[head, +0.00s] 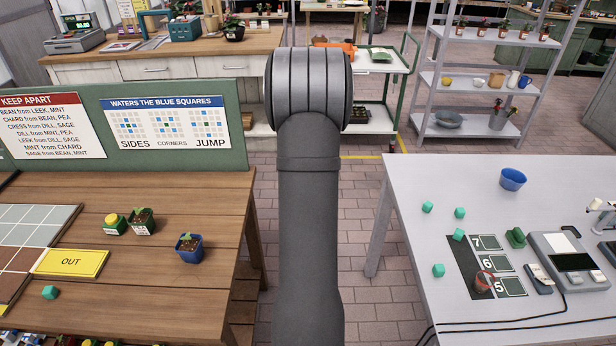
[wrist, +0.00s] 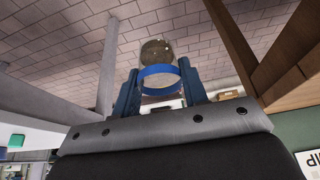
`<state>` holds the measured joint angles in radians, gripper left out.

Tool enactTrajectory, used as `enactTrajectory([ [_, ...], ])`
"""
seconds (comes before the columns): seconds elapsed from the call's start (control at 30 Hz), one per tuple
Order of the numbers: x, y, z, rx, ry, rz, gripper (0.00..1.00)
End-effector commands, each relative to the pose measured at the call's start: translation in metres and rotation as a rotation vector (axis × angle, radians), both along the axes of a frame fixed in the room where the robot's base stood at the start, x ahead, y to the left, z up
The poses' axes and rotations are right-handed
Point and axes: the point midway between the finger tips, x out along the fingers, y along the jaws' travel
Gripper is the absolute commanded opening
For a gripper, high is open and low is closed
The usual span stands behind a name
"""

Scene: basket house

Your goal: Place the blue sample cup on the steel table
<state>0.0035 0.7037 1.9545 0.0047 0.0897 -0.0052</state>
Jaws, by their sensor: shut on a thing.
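In the wrist view, my gripper (wrist: 160,92) is shut on the blue sample cup (wrist: 157,77), which shows a blue band and a brownish-grey round part beyond it. The cup is held over open brick floor. In the head view, my arm hides the gripper and this cup. The steel table (head: 430,180) is the pale grey table at the right; in the wrist view its edge (wrist: 45,105) shows at the left.
On the steel table are a blue bowl-like cup (head: 512,180), several teal cubes (head: 428,207), a red-rimmed cup (head: 484,281) on a numbered dark mat, a scale (head: 568,262) and cables. A wooden table (head: 150,290) stands left.

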Motion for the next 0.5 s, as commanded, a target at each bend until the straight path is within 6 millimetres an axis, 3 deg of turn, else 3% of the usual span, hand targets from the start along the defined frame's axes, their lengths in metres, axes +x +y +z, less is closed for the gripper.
enactTrajectory([
  [0.17,0.007,-0.030,0.007,-0.001,-0.001,-0.056,0.14],
  [0.5,0.014,-0.161,0.038,-0.005,-0.001,-0.283,0.14],
])
